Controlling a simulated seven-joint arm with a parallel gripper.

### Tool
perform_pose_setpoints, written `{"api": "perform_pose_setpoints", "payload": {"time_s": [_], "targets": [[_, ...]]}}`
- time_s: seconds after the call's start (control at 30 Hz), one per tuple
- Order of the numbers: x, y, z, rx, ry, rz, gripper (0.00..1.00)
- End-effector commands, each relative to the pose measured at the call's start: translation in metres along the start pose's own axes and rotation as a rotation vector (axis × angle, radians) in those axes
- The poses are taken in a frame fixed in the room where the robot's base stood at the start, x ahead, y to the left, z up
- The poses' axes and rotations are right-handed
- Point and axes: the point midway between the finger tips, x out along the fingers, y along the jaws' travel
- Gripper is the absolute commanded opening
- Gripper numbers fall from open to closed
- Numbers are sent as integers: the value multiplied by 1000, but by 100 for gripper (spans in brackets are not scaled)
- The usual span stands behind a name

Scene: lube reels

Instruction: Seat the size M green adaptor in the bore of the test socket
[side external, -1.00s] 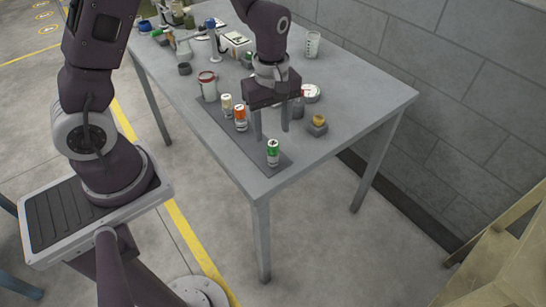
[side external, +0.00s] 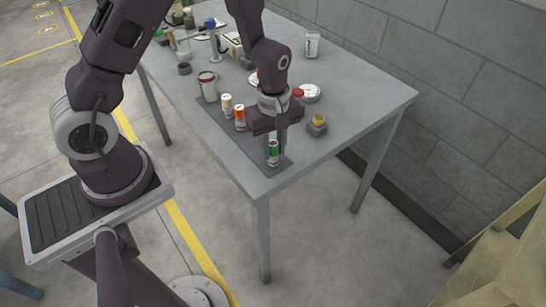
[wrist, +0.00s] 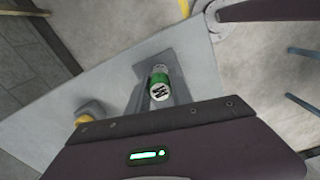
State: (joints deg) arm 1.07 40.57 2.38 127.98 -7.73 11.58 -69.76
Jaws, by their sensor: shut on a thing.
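The green adaptor (side external: 273,158) is a small upright cylinder with a green band, standing at the near end of a dark grey mat (side external: 258,165). In the wrist view its white top (wrist: 159,92) carries a dark letter that looks like M. My gripper (side external: 273,152) points down over it, with its fingers shut on its sides. The adaptor appears to be still on the mat. A small grey block with a yellow top (side external: 317,126) stands to the right; it also shows in the wrist view (wrist: 90,110). I cannot tell whether it is the test socket.
An orange cylinder (side external: 240,119) and a cream one (side external: 226,106) stand behind on the mat. The table's near corner is close to the adaptor.

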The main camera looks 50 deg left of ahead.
Motion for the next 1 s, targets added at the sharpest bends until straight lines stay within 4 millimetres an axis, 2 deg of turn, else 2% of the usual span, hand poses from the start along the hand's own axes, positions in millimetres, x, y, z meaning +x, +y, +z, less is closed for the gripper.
{"api": "perform_pose_setpoints", "payload": {"time_s": [0.27, 0.5, 0.6, 0.7, 0.77, 0.87, 0.97, 1.0], "targets": [[-7, 1, 0, 0, 2, 4, 0], [-66, 2, 0, 1, 2, 8, 0], [-86, 1, 0, 1, 2, 6, 0], [-98, 7, -5, -1, 1, 4, 0], [-101, 16, -14, -1, 2, 4, 0], [-104, 42, -42, -3, 2, 4, 0], [-106, 71, -82, 2, 2, 3, 0], [-107, 82, -101, 5, 2, 3, 0]]}}
